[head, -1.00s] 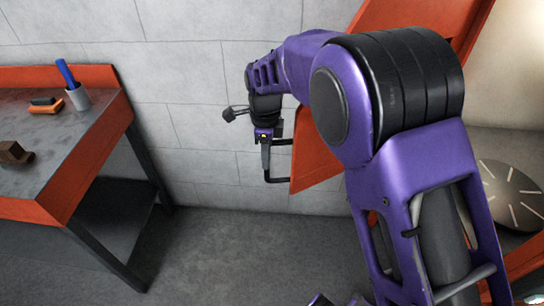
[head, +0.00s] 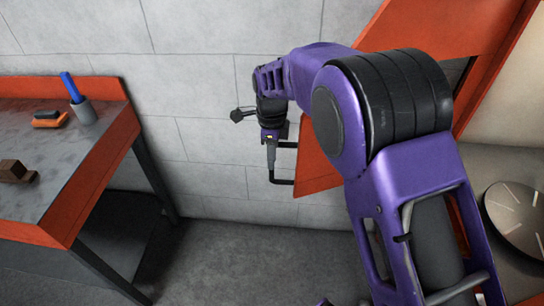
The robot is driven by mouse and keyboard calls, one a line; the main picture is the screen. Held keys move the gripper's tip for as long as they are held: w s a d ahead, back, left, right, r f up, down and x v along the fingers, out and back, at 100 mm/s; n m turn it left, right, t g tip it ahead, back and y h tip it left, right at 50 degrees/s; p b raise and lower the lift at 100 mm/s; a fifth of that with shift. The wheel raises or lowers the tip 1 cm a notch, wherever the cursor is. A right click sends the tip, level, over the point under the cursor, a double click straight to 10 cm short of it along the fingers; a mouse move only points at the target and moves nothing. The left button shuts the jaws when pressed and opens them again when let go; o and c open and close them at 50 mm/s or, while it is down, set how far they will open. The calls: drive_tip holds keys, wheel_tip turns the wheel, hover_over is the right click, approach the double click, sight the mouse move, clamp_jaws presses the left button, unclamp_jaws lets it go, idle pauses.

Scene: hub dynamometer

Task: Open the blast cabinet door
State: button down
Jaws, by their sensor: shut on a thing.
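The blast cabinet door (head: 316,167) is an orange panel that stands swung out from the cabinet, mostly hidden behind my purple arm. Its black bar handle (head: 283,182) sticks out from the panel's left edge. My gripper (head: 271,160) points down at the handle and is shut on it; the fingers are small in this view. The cabinet's orange frame (head: 500,65) shows at the upper right. Inside the cabinet, a round grey turntable with pale radial marks (head: 520,215) is in view.
An orange-edged workbench (head: 75,175) stands at the left, with a grey cup (head: 84,111) holding a blue item, an orange-and-black brush (head: 50,119) and a brown block (head: 14,171). A block wall (head: 190,60) is behind. Grey floor (head: 235,255) lies clear between bench and cabinet.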

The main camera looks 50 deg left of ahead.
drive_tip(key=shift+w, duration=0.1)
idle(0.3)
drive_tip(key=c, duration=0.8)
unclamp_jaws()
drive_tip(key=shift+r, duration=0.1)
wheel_tip(320, 180, up, 17)
drive_tip(key=shift+r+p, duration=0.15)
drive_tip(key=shift+p, duration=0.5)
